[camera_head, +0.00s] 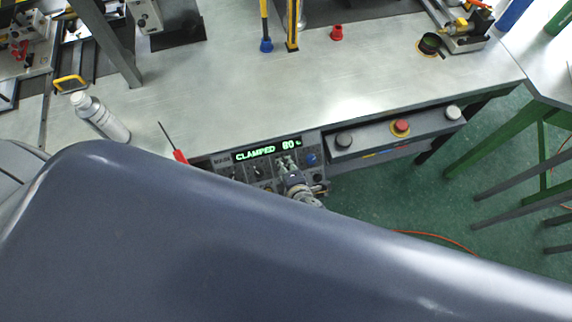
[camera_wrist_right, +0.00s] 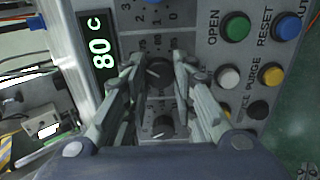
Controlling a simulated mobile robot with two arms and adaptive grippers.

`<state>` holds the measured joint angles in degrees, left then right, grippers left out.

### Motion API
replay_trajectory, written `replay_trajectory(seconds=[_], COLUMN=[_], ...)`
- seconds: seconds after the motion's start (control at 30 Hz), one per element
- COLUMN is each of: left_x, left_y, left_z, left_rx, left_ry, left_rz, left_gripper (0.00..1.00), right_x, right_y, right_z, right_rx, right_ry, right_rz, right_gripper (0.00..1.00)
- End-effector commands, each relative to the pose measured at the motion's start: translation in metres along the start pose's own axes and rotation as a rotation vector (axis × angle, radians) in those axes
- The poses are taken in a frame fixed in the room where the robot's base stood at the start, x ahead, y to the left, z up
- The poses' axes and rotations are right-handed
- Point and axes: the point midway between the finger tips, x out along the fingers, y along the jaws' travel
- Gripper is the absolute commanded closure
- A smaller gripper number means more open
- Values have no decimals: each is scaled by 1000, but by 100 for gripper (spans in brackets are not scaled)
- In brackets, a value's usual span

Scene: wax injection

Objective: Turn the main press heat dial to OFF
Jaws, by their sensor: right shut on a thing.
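The control panel (camera_head: 224,163) is at the table's front edge in the head view. Its green display (camera_head: 268,149) reads "CLAMPED 80 C". In the right wrist view the display (camera_wrist_right: 104,54) shows "80 C". My right gripper (camera_head: 288,164) is at the panel. In the right wrist view my right gripper (camera_wrist_right: 158,68) has its fingers on either side of a black dial (camera_wrist_right: 159,72) and is shut on it. Another black dial (camera_wrist_right: 163,126) sits just below, between the finger linkages. The dial's pointer setting and its label are too small to read surely. My left gripper is not in view.
Buttons beside the dials include green OPEN (camera_wrist_right: 236,27), blue RESET (camera_wrist_right: 287,24), white (camera_wrist_right: 229,76) and yellow PURGE (camera_wrist_right: 273,76). A red button (camera_head: 401,127) is right.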

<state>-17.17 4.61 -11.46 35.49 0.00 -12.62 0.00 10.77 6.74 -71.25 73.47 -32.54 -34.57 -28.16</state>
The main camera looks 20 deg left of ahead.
Motion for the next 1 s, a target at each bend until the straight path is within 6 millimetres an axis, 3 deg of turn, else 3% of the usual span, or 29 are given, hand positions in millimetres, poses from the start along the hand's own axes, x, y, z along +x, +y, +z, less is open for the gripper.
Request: replay_trajectory(seconds=[1.0], left_x=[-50], left_y=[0], left_z=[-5], left_rx=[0], left_ry=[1], left_rz=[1], left_gripper=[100], right_x=[-1], right_y=[-1], right_z=[2], right_rx=[-965], right_ry=[0], right_rz=[-11], right_gripper=[99])
